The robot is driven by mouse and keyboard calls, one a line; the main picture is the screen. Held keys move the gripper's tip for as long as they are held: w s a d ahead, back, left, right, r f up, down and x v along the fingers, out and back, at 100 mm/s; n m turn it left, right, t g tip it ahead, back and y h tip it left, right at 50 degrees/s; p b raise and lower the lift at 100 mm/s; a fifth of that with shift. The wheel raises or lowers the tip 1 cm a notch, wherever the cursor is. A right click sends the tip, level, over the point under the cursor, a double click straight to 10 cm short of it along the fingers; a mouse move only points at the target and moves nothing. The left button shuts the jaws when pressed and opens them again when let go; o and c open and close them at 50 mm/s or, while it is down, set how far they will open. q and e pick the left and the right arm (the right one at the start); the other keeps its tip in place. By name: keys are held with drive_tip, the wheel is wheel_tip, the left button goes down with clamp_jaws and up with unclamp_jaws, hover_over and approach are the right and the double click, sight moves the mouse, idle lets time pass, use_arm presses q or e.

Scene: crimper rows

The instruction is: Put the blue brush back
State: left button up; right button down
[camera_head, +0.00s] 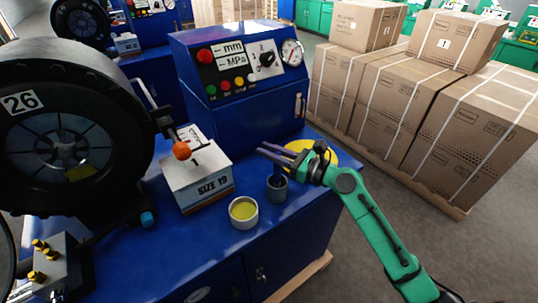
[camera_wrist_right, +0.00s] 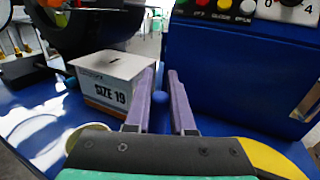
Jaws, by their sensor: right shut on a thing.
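My right gripper (camera_head: 285,156) reaches in from the right over the blue bench. Its purple fingers are shut on the blue brush; in the right wrist view a rounded blue part of the brush (camera_wrist_right: 160,98) shows between the fingertips (camera_wrist_right: 161,92). In the head view a dark shaft, likely the brush (camera_head: 278,179), stands under the fingers at the mouth of a dark grey cup (camera_head: 277,193). The brush's lower end is hidden, so I cannot tell how deep it sits. My left gripper is out of view.
A pale cup with yellow contents (camera_head: 243,216) stands left of the grey cup. A SIZE 19 box (camera_head: 200,190) and the black crimper (camera_head: 60,200) are further left. A yellow disc (camera_head: 322,154) lies behind my gripper; a blue control cabinet (camera_head: 250,115) stands behind.

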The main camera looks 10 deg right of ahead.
drive_tip(key=shift+f, duration=0.45)
drive_tip(key=c, duration=0.8)
unclamp_jaws()
drive_tip(key=shift+o, duration=0.2)
drive_tip(key=b+v, duration=0.3)
drive_tip(key=v, duration=0.9)
drive_tip(key=shift+b, duration=0.3)
drive_tip(key=shift+r, duration=0.1)
